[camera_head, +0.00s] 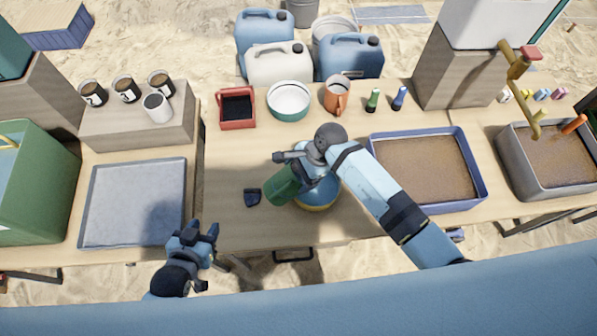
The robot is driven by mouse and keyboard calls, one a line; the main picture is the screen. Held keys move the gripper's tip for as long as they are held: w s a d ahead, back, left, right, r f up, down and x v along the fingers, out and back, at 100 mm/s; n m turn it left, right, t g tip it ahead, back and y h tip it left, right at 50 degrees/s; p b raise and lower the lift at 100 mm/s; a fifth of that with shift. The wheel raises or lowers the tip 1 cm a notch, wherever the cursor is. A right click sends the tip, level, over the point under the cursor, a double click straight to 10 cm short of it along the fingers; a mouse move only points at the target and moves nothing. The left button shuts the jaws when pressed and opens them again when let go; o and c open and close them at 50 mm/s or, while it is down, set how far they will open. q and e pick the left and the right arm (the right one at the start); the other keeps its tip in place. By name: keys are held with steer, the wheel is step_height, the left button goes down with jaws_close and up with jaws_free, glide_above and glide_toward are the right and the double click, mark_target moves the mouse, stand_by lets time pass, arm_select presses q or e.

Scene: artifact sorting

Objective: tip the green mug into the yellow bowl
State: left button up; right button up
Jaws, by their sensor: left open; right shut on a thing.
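The green mug (281,191) is in my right gripper (302,182), over the middle of the wooden table. The mug is tilted on its side, and its contents cannot be seen. The yellow bowl (318,208) is below and to the right of the mug, mostly hidden by my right gripper and arm. Its yellow lower edge and some blue show. I cannot tell whether the mug touches the bowl. My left gripper (201,231) is open and empty near the table's front edge, left of the mug.
A small dark blue piece (252,197) lies left of the mug. A grey tray (134,243) is at left, and a blue-rimmed sand tray (467,150) is at right. A red tray (237,125), green-white bowl (289,115) and orange mug (338,97) stand behind.

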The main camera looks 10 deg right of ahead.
steer(key=shift+w+d+f+g+y+b, duration=0.15)
steer(key=shift+d+f+y+b, duration=0.1)
steer(key=shift+f+y+b, duration=0.4)
steer(key=shift+s+d+f+g+y+b, duration=0.1)
steer(key=shift+d+f+g+y+b, duration=0.15)
steer(key=shift+y+b, duration=0.45)
step_height(320, 180, up, 3)
steer(key=h+p, duration=0.3)
steer(key=t+h+p, duration=0.1)
steer(key=h+p, duration=0.2)
steer(key=shift+w+r+t, duration=0.1)
steer(key=shift+t, duration=0.2)
steer(key=shift+r+h+p, duration=0.25)
steer(key=shift+h+p, duration=0.25)
steer(key=shift+h, duration=0.15)
steer(key=shift+w+t+h, duration=0.1)
steer(key=shift+t+h, duration=0.2)
steer(key=shift+h, duration=0.2)
steer(key=h, duration=0.1)
steer(key=r+h, duration=0.1)
steer(key=shift+t+h, duration=0.3)
steer(key=shift+t, duration=0.1)
steer(key=shift+r+h, duration=0.15)
steer(key=shift+h, duration=0.65)
